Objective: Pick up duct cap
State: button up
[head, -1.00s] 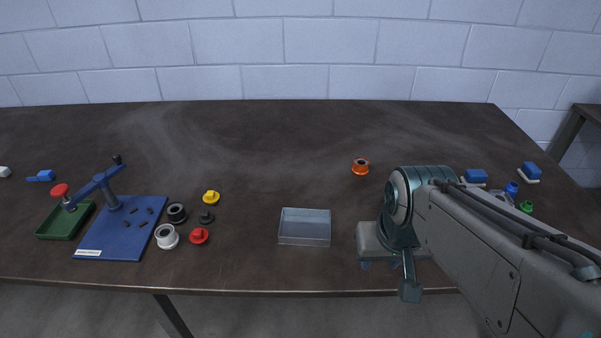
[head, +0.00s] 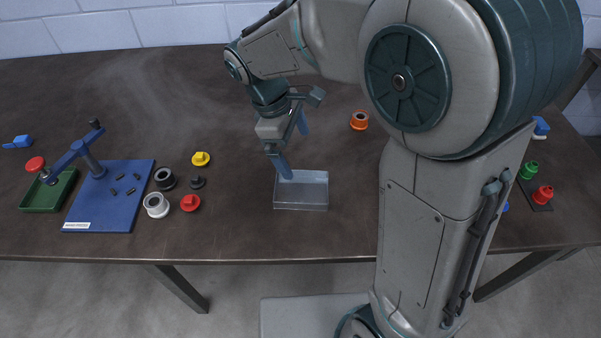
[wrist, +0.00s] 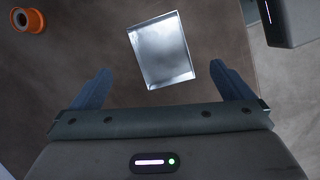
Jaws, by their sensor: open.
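A shallow, shiny grey rectangular piece with raised edges (head: 303,195), which looks like the duct cap, lies on the dark table in the middle of the head view. It also shows in the wrist view (wrist: 160,48), slightly turned, between and beyond the fingers. My gripper (head: 292,145) has two blue fingers spread apart and is empty. It hangs above the duct cap, and one finger overlaps its far edge in the head view. The fingers also show in the wrist view (wrist: 160,78), one on each side. The exact gap between fingers and cap is unclear.
An orange ring (head: 359,120) lies to the right of the cap. Yellow (head: 201,159) and red (head: 190,202) knobs, rings, a blue base plate (head: 100,210) and a green tray (head: 44,205) stand at left. Table is clear between them and the cap.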

jog(key=w+a+f+n+h, duration=0.1)
jog(key=a+n, duration=0.2)
jog(key=a, duration=0.1)
send_near(305, 192)
jog(key=shift+w+d+f, duration=0.1)
jog(key=shift+d+f, duration=0.15)
jog(key=shift+f, duration=0.2)
jog(key=shift+p+x, duration=0.4)
jog(key=shift+x, duration=2.25)
jog(key=shift+a, duration=0.1)
jog(key=c, duration=0.7)
